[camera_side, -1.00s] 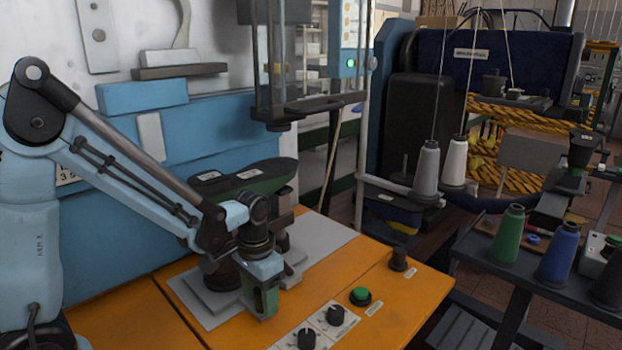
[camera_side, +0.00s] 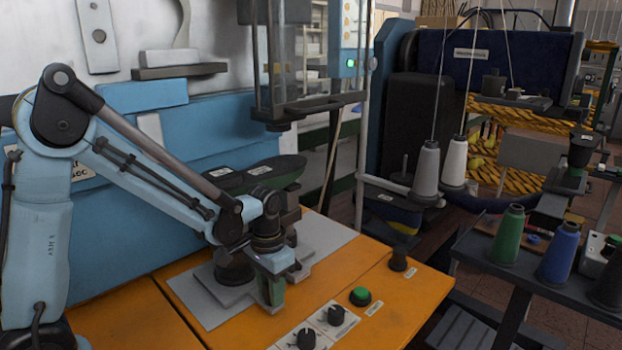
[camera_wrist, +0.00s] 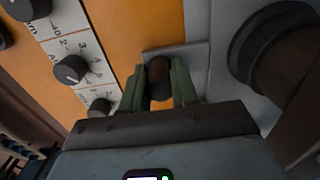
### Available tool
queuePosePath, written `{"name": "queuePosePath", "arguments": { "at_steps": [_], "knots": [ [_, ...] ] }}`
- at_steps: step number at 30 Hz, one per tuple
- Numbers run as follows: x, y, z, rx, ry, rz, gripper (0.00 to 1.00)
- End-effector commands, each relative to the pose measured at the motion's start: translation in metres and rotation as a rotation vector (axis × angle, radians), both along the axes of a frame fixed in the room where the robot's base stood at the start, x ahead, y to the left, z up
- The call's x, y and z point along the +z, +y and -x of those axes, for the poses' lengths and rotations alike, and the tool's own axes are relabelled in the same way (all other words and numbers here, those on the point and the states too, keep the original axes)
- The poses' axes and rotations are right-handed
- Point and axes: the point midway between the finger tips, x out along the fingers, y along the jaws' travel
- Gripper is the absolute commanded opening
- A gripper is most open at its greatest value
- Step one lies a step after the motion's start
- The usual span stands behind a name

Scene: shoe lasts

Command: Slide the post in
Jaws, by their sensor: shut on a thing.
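A dark brown post (camera_side: 236,270) stands upright on a grey sliding plate (camera_side: 219,289). A dark green shoe last (camera_side: 284,170) with white labels is above it, partly behind my arm. My gripper (camera_side: 271,293) is low at the near side of the plate. In the wrist view, the green fingers of my gripper (camera_wrist: 158,85) are shut on a short dark brown knob (camera_wrist: 160,72), which stands at a grey tab (camera_wrist: 190,55). The thick post (camera_wrist: 285,55) also shows at the right there. The knob's foot is hidden.
The orange table (camera_side: 400,310) carries a green button (camera_side: 360,296) and black dials (camera_side: 336,315) near my gripper. A light grey base plate (camera_side: 338,236) is clear to the right. A glass-sided guard (camera_side: 300,60) hangs above. A small dark peg (camera_side: 398,260) stands farther right.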

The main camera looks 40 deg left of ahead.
Motion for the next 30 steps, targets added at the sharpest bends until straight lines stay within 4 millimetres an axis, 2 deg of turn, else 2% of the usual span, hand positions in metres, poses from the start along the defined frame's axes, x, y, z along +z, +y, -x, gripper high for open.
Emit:
{"name": "queuePosePath", "arguments": {
  "at_steps": [1, 9, 15, 21, 30],
  "knots": [
    [0.000, 0.000, -0.013, 0.000, -0.006, 0.000, 0.00],
    [0.000, 0.000, -0.077, 0.001, -0.008, 0.000, 0.00],
    [0.000, 0.000, -0.117, 0.000, -0.008, 0.000, 0.00],
    [0.000, 0.000, -0.144, 0.000, -0.007, -0.001, 0.00],
    [0.000, 0.000, -0.159, 0.000, -0.007, -0.001, 0.00]
  ]
}}
